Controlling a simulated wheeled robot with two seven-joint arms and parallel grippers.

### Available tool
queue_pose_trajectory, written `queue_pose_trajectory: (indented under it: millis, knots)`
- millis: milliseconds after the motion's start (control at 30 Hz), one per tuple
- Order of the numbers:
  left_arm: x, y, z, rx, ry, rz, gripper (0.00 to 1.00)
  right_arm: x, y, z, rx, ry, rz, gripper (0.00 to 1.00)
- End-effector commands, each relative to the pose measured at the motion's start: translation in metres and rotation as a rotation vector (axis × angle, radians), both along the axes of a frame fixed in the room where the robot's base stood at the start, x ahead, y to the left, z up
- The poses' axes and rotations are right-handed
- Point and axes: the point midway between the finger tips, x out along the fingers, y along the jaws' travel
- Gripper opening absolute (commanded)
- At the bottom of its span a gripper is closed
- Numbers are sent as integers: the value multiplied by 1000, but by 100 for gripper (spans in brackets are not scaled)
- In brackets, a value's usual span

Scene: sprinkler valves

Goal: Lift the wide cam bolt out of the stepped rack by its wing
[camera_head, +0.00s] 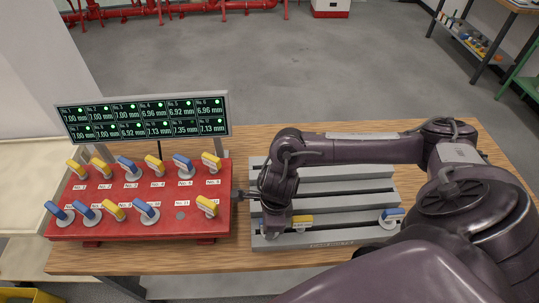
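The grey stepped rack (350,187) lies on the right half of the table. Near its front right end stands a bolt with a blue wing (394,213) and a broad, pale round base. A yellow-winged piece (302,220) is at the front step further left, close beside my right wrist; its lower part is hard to make out. My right arm reaches over the rack from the right. My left gripper is out of view.
A red board (130,226) on the left holds several blue- and yellow-winged valves, with one empty dark hole (180,216). A display panel (145,118) with readings in mm stands behind it. My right arm hides part of the rack. Bare wood (440,175) shows right of the rack.

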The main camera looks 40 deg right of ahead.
Motion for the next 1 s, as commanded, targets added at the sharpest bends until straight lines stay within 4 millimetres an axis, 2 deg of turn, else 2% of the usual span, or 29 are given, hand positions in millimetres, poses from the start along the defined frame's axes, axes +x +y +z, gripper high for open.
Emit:
queue_pose_trajectory:
  millis: [33, 100, 233, 500, 600, 1000]
  knots:
    - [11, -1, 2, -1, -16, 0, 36, 0, 0, -2, -1, 0, 1, 44]
    - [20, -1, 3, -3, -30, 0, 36, 0, 0, -3, -1, -1, 1, 44]
    - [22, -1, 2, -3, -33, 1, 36, 0, 0, -3, -1, -1, 1, 44]
    - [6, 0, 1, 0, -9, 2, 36, 0, 0, -2, 0, -1, 1, 10]
    - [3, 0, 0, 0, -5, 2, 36, 0, 0, -2, 0, -1, 1, 0]
    - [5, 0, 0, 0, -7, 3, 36, 1, 1, 3, 2, -3, 0, 0]
